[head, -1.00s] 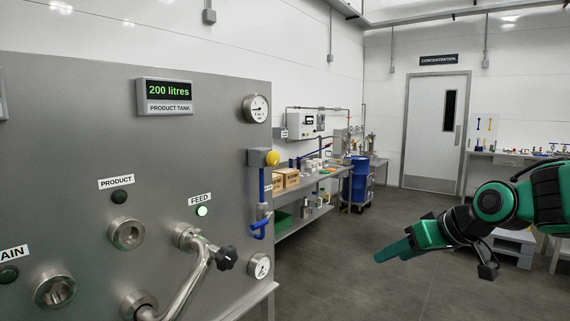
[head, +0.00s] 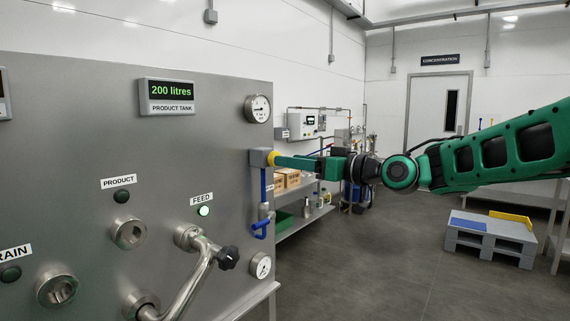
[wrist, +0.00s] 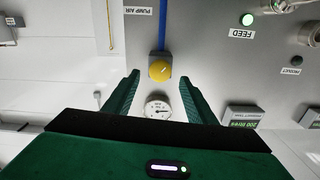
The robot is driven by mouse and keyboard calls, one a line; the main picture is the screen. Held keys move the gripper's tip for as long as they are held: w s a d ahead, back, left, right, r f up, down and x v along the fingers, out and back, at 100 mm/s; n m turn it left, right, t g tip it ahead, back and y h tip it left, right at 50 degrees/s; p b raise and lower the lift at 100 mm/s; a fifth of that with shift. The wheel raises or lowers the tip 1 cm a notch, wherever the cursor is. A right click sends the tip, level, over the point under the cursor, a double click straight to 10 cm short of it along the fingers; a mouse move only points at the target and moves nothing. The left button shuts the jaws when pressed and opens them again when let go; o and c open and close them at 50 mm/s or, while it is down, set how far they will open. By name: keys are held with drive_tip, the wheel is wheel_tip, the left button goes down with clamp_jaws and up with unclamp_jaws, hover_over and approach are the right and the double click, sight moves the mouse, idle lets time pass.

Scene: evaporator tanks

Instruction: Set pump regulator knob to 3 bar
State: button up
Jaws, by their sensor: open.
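The yellow pump regulator knob (head: 271,158) sits on a grey block at the right edge of the steel panel; in the wrist view it is the yellow disc (wrist: 160,70) with a small pointer mark. My gripper (head: 278,159) is open, with its green fingers pointing at the knob. In the wrist view the knob lies between the fingertips (wrist: 160,76), apart from both, seemingly just ahead of them. The head view partly hides the knob behind the fingers. A round gauge (head: 257,108) is above the knob; it also shows in the wrist view (wrist: 158,107), its reading too small to tell.
A blue pipe with a blue valve handle (head: 260,229) runs below the knob. A bent steel pipe with a black knob (head: 228,258) and a lower gauge (head: 260,265) are nearby. A bench with boxes (head: 292,178) stands behind.

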drive_tip(key=shift+x, duration=1.9)
drive_tip(key=shift+c, duration=0.2)
drive_tip(key=c, duration=1)
drive_tip(key=shift+d, duration=0.25)
drive_tip(key=shift+a, duration=0.1)
